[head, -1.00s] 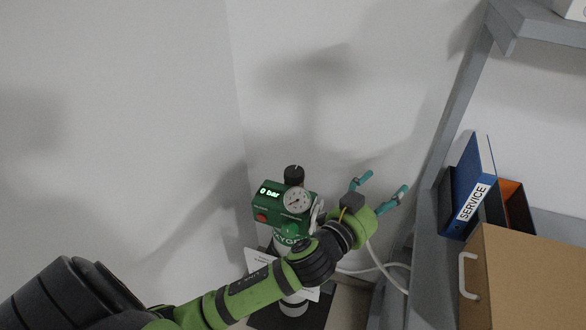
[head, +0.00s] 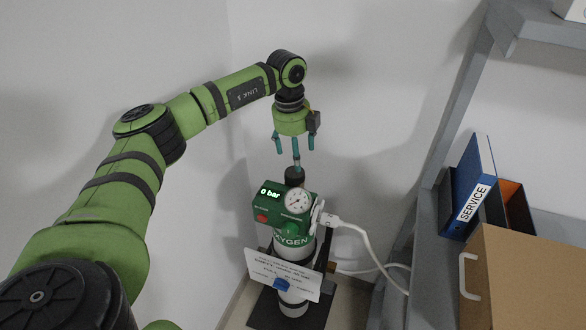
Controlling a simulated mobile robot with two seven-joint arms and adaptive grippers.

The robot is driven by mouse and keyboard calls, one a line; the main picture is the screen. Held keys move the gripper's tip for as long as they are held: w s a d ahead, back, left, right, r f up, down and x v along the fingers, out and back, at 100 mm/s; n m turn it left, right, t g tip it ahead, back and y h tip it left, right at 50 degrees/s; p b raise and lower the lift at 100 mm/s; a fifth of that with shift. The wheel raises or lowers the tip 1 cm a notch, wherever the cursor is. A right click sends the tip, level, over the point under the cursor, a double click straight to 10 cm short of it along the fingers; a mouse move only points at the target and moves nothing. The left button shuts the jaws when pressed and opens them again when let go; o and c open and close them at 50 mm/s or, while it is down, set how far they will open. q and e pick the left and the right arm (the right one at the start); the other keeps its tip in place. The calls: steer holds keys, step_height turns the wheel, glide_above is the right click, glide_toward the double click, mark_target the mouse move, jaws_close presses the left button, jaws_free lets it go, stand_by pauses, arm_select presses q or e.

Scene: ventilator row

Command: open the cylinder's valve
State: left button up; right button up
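The oxygen cylinder (head: 292,303) stands upright in the corner with a green regulator head (head: 276,214) showing "0 bar" and a round dial gauge (head: 298,201). A black knob (head: 294,176) sits on top of the head. My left gripper (head: 295,153) points down just above this knob, its teal fingers spread. One fingertip looks very close to the knob's top; I cannot tell whether it touches. The gripper holds nothing. My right gripper is not in view.
A white plug and hose (head: 350,226) leave the head's right side. A printed card (head: 284,272) hangs in front of the cylinder. To the right are a grey shelf (head: 425,240), a blue SERVICE binder (head: 468,190) and a cardboard box (head: 525,275). White walls stand close behind.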

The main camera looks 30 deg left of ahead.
mark_target(294, 171)
arm_select(q)
steer(key=shift+s+a, duration=0.15)
steer(key=shift+a, duration=0.4)
steer(key=f, duration=0.2)
steer(key=f+p, duration=0.1)
steer(key=f, duration=0.3)
steer(key=shift+w+d+f+p, duration=0.15)
steer(key=shift+w+f+p, duration=0.1)
steer(key=shift+f+p, duration=0.05)
steer(key=c, duration=1.2)
